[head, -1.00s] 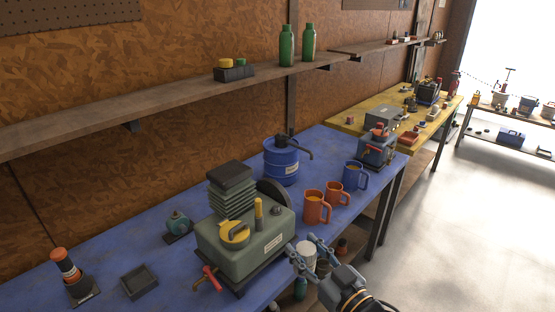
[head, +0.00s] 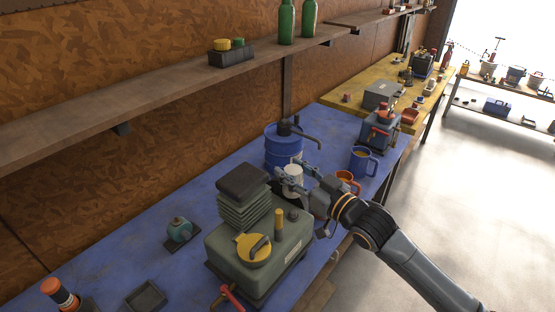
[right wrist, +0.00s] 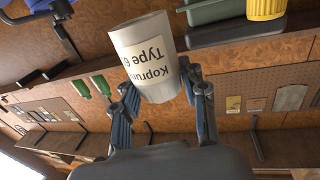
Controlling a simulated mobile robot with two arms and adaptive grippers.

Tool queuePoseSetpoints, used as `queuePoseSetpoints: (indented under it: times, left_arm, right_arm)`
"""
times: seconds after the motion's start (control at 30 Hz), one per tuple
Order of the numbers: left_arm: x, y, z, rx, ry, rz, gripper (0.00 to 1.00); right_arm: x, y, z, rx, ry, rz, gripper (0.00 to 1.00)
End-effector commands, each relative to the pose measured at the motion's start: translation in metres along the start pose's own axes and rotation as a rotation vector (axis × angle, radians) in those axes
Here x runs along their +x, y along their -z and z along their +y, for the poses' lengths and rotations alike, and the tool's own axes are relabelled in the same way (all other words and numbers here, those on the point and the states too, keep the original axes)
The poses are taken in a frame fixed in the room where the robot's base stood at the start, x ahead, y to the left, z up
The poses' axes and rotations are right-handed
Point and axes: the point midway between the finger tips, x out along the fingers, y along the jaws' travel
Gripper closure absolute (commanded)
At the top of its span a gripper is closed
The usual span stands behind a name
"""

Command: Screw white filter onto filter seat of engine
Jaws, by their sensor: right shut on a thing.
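The white filter (head: 293,174) is a pale cup-like cylinder with a printed label, which shows in the right wrist view (right wrist: 150,62). My right gripper (head: 294,169) is shut on it, one finger on each side, and holds it up behind and to the right of the engine's bellows. The engine (head: 240,240) is a grey-green block on the blue bench with a dark stacked bellows, a yellow cap and a red-handled tap. The filter looks apart from it. I cannot make out the filter seat. My left gripper is not in view.
A blue drum (head: 281,145) with a pump stands just behind the filter. An orange mug (head: 345,184) is partly hidden by my right gripper; a blue mug (head: 362,162) stands farther right. A small teal device (head: 179,230) sits left of the engine. The wooden shelf (head: 150,97) runs above.

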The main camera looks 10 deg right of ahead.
Motion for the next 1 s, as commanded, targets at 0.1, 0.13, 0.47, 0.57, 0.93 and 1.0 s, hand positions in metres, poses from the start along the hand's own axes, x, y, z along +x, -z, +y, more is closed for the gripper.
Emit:
queuePoseSetpoints:
  times: [0.1, 0.13, 0.47, 0.57, 0.93, 1.0]
  left_arm:
    - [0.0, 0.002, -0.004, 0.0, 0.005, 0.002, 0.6]
    - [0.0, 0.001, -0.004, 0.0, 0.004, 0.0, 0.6]
    - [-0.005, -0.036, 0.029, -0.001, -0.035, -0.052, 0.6]
    - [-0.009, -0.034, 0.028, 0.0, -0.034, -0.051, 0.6]
    - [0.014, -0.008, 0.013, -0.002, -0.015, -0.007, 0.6]
    - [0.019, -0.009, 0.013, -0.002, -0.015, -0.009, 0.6]
  right_arm:
    - [0.0, 0.0, 0.0, -0.001, 0.0, 0.001, 0.92]
    - [0.0, 0.0, 0.0, -0.001, 0.0, 0.001, 0.92]
    - [0.0, 0.001, 0.0, -0.001, 0.0, 0.0, 0.92]
    - [-0.001, 0.002, 0.0, -0.001, -0.001, -0.002, 0.92]
    - [-0.001, -0.032, 0.0, -0.002, -0.002, -0.003, 0.92]
    - [-0.001, -0.039, 0.0, -0.002, -0.002, -0.003, 0.92]
